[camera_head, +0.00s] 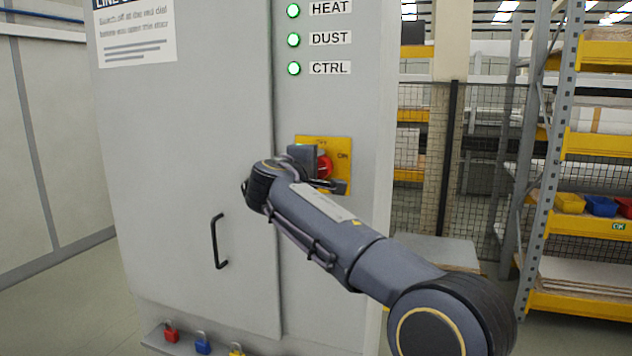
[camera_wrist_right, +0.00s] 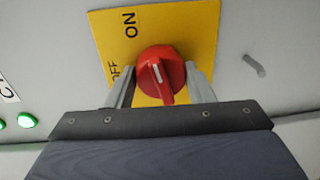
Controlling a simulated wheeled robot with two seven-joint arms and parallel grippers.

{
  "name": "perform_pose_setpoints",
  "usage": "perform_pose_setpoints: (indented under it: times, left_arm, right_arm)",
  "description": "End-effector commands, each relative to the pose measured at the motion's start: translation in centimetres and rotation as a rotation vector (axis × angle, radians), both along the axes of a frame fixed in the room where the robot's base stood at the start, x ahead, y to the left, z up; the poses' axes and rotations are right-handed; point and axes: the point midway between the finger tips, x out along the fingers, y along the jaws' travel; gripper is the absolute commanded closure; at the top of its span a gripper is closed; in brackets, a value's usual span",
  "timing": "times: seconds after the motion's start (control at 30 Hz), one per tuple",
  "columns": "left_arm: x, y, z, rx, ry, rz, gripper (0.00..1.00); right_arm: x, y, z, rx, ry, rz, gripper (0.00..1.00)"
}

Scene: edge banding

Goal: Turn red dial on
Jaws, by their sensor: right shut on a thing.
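The red dial (camera_head: 324,167) sits on a yellow plate (camera_head: 338,147) on the grey cabinet's front, partly hidden by my right gripper (camera_head: 318,174). In the wrist view the red dial (camera_wrist_right: 160,68) lies between the two fingers of my right gripper (camera_wrist_right: 161,84), which is shut on it. The yellow plate (camera_wrist_right: 190,30) has ON printed at the top and OFF at the left in that view. The dial's white mark points up and slightly left there, roughly toward the ON side. My left gripper is not in view.
Green lamps labelled HEAT (camera_head: 293,10), DUST (camera_head: 293,40) and CTRL (camera_head: 293,68) are lit above the dial. A black door handle (camera_head: 218,241) sticks out at lower left. Padlocks (camera_head: 203,343) hang along the cabinet's bottom ledge. Shelving (camera_head: 575,145) stands at right.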

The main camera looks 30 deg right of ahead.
Motion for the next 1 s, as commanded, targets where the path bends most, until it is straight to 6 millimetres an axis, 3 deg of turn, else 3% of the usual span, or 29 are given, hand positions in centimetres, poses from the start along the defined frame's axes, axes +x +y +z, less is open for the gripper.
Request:
perform_pose_setpoints:
  times: [0.33,1.0]
  left_arm:
    - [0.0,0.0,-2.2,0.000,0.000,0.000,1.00]
    - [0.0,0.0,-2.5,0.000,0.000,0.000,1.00]
  right_arm:
    - [0.0,0.0,-0.2,0.125,-0.145,-0.001,0.75]
    - [0.0,0.0,-0.1,0.165,-0.191,-0.001,0.75]
